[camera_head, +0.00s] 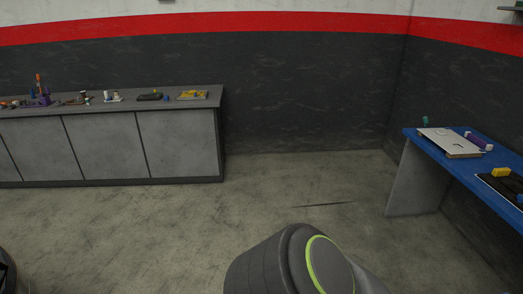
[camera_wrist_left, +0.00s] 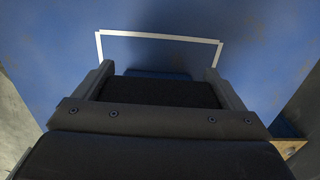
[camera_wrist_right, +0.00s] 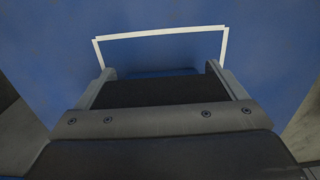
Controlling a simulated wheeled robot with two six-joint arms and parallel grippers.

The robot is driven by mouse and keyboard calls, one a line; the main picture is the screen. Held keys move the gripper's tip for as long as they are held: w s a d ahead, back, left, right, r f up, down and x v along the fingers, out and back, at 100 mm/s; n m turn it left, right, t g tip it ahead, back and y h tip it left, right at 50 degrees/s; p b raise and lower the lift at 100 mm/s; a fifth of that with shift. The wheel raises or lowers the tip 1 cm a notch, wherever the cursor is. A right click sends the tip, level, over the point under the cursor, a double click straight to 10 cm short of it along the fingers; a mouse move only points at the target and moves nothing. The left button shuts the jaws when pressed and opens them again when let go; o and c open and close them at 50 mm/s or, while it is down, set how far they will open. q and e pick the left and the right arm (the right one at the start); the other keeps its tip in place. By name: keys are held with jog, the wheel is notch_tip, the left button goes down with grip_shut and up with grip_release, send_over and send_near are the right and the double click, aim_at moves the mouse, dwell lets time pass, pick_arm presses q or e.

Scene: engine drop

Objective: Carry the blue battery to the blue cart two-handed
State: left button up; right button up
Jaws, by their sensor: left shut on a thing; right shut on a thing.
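In both wrist views a broad blue surface with a white line outline fills the picture, apparently the blue battery (camera_wrist_left: 160,18) seen close up; it also fills the right wrist view (camera_wrist_right: 160,14). My left gripper (camera_wrist_left: 160,76) is shut on a blue part of it, inside the white outline. My right gripper (camera_wrist_right: 160,74) is shut on a similar blue part. Each contact is largely hidden by the gripper's dark body. Neither gripper nor the battery shows in the head view. No blue cart can be made out there.
A grey cabinet (camera_head: 177,137) with small items stands along the back wall. A blue-topped bench (camera_head: 440,167) with a pale board (camera_head: 447,142) stands at the right. Bare floor (camera_head: 205,215) lies between them. A brownish object (camera_wrist_left: 289,147) shows lower right in the left wrist view.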

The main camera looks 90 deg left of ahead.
pick_arm(q)
jog(key=shift+r, duration=0.1)
jog(key=o, duration=1.8)
jog(key=shift+c, duration=0.2)
jog(key=shift+s+f, duration=0.2)
pick_arm(e)
jog(key=o, duration=1.8)
jog(key=shift+s+f, duration=0.1)
jog(key=shift+s, duration=0.05)
jog(key=shift+c, duration=0.2)
pick_arm(q)
jog(key=shift+r, duration=0.1)
jog(key=shift+r, duration=5.05)
